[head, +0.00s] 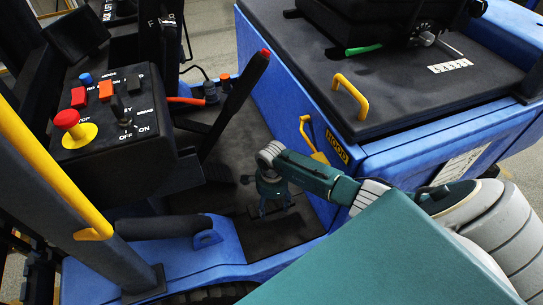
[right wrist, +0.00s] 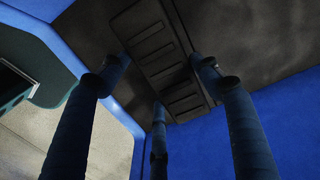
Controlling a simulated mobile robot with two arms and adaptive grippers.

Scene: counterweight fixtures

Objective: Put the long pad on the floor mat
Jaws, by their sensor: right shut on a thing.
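My right gripper (head: 274,207) is low over the dark floor mat (head: 250,140) of the blue truck, fingers pointing down. In the right wrist view its three dark fingers (right wrist: 160,86) are around a long black ribbed pad (right wrist: 160,60), and the gripper is shut on it. The pad lies close over the dark mat (right wrist: 255,40), which shows behind it. Whether the pad touches the mat, I cannot tell. In the head view the pad is hard to tell from the dark floor. My left gripper is not in view.
A control console (head: 110,120) with a red stop button (head: 67,119) stands at left. A dark post with a red tip (head: 240,95) rises beside the mat. The blue truck body (head: 390,165) with yellow handles (head: 351,95) bounds the right. A yellow-and-dark bar (head: 50,160) crosses the left.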

